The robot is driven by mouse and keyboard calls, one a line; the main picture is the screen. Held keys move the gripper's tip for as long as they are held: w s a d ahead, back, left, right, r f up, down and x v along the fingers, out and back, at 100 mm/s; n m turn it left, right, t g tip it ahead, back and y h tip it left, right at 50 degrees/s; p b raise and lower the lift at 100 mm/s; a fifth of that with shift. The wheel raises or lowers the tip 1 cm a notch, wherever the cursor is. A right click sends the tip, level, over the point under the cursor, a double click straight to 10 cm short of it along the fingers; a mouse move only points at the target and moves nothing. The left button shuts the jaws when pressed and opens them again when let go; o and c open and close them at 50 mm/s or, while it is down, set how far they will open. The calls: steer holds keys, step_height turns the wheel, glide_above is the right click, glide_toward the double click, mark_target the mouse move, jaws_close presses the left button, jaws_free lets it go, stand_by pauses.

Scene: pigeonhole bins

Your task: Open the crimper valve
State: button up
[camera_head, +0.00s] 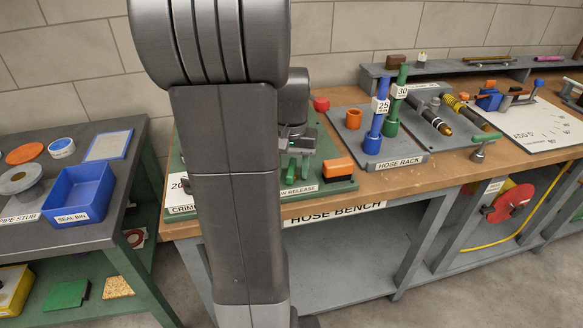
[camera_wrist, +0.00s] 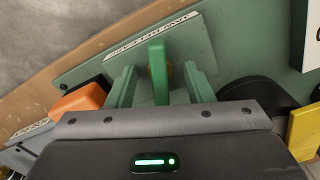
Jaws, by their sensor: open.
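A bright green upright handle (camera_wrist: 157,72) stands on the green crimper board (camera_wrist: 205,45) in the wrist view, beside a label reading JAW RELEASE (camera_wrist: 148,38). It looks like the valve handle, but no valve label is readable. My gripper (camera_wrist: 160,82) is open, with one pale green finger on each side of the handle. Gaps show between fingers and handle, so it is not clamped. In the head view my gripper (camera_head: 297,160) is low over the crimper board (camera_head: 330,186), behind the JAW RELEASE label. My arm hides much of the board.
An orange block (camera_head: 337,168) sits on the board close to my gripper; it also shows in the wrist view (camera_wrist: 80,101). A red knob (camera_head: 321,104) stands behind. The hose rack (camera_head: 395,165) with blue and green handles is to the right. A blue seal bin (camera_head: 78,195) is left.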

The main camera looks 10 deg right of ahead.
mark_target(292, 167)
steer(key=c, duration=1)
steer(key=shift+r+n+p, duration=0.1)
steer(key=shift+n+p, duration=0.5)
steer(key=shift+n, duration=0.1)
steer(key=shift+n+p, duration=0.3)
steer(key=shift+n, duration=0.8)
steer(key=o, duration=1)
step_height(292, 167, up, 14)
steer(key=p, duration=0.1)
steer(key=shift+f, duration=0.2)
